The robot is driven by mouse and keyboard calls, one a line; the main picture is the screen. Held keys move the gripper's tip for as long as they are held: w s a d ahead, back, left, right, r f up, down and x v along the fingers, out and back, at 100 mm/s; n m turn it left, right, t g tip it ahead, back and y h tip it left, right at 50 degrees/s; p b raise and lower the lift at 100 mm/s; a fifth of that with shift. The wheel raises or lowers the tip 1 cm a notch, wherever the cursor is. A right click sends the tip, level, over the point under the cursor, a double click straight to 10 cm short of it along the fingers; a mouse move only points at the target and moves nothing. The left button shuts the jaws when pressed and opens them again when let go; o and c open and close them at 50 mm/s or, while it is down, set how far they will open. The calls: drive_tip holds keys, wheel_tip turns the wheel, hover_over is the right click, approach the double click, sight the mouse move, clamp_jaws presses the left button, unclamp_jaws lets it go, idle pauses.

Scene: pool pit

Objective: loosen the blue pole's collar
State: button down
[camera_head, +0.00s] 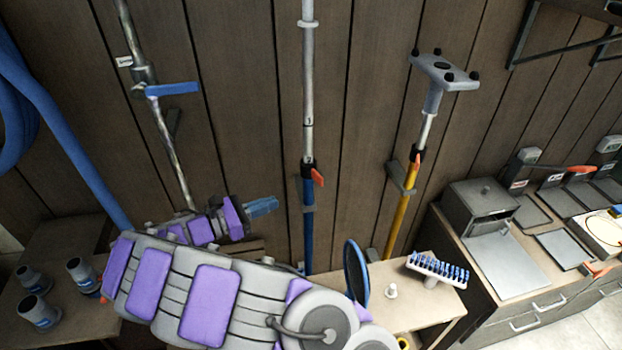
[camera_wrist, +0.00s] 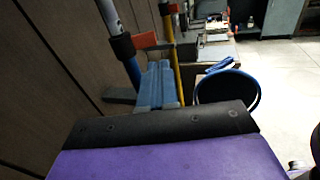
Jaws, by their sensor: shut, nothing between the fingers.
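The blue pole (camera_head: 308,235) stands upright against the plank wall, with a silver upper tube marked with numbers. Its black collar (camera_head: 308,168) carries an orange lever (camera_head: 318,178) on the right side. In the wrist view the collar (camera_wrist: 123,46) and orange lever (camera_wrist: 145,40) show at upper left, beyond my fingers. My gripper (camera_head: 274,205) is shut and empty, its blue fingers pointing right, left of the pole and lower in the picture than the collar. In the wrist view the fingers (camera_wrist: 155,72) appear just right of the blue tube, apart from the lever as far as I can see.
A yellow pole (camera_head: 402,215) with its own orange lever stands to the right. A bench (camera_head: 405,325) below holds a blue-bristled brush (camera_head: 437,268) and a blue-rimmed round object (camera_head: 356,272). A pipe with a blue handle (camera_head: 172,89) is on the left wall.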

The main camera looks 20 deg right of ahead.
sight(319, 181)
drive_tip(key=shift+n+t, duration=0.5)
drive_tip(key=w+d, duration=0.1)
drive_tip(key=d, duration=0.3)
drive_tip(key=w+d+b, duration=0.1)
drive_tip(key=d, duration=0.3)
drive_tip(key=w+d+f+b, duration=0.1)
drive_tip(key=d, duration=0.3)
drive_tip(key=shift+d, duration=0.25)
drive_tip(key=shift+d, duration=0.1)
